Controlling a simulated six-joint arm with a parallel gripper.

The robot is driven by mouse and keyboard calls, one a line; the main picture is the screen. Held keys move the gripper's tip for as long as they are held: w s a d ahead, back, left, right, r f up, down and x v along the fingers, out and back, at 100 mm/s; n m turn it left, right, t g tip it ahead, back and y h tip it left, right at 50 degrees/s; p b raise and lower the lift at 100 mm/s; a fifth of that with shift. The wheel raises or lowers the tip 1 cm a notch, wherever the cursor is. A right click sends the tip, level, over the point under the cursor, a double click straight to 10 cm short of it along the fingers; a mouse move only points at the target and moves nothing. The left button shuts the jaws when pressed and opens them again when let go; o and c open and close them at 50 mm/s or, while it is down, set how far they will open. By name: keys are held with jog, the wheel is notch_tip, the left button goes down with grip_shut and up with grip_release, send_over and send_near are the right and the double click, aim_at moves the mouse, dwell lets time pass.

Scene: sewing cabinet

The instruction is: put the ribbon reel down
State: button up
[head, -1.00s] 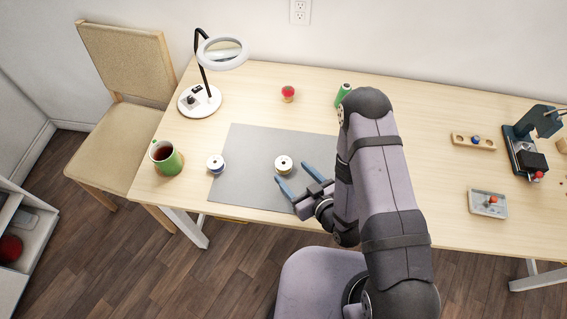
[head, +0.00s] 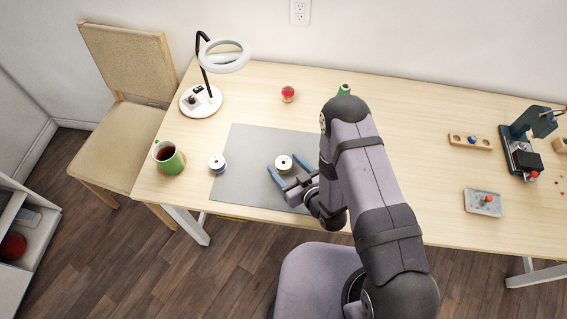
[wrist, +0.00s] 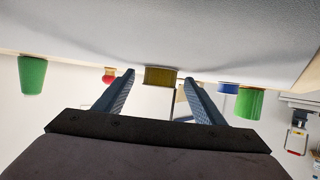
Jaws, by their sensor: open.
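A reel with a pale round top and a dark centre hole (head: 283,160) stands upright on the grey mat (head: 240,190). In the wrist view its side shows dull yellow (wrist: 160,77). My gripper (head: 281,165) is open, with one blue finger on each side of this reel. The wrist view also shows it between the fingertips, with small gaps visible on both sides. A second reel (head: 217,162), with a white top and a blue side in the wrist view (wrist: 228,88), stands near the mat's left edge.
A green mug (head: 170,162) of dark drink stands left of the mat. A magnifier lamp (head: 203,100), a red pincushion-like object (head: 288,93) and a green spool (head: 344,90) stand behind. At right are a wooden holder (head: 470,142), a tray (head: 483,202) and a dark machine (head: 522,150).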

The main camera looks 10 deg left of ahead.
aim_at(286, 167)
jog(key=c, duration=1.2)
jog(key=shift+r, duration=0.2)
jog(key=shift+r+b, duration=0.7)
jog(key=shift+r, duration=4.1)
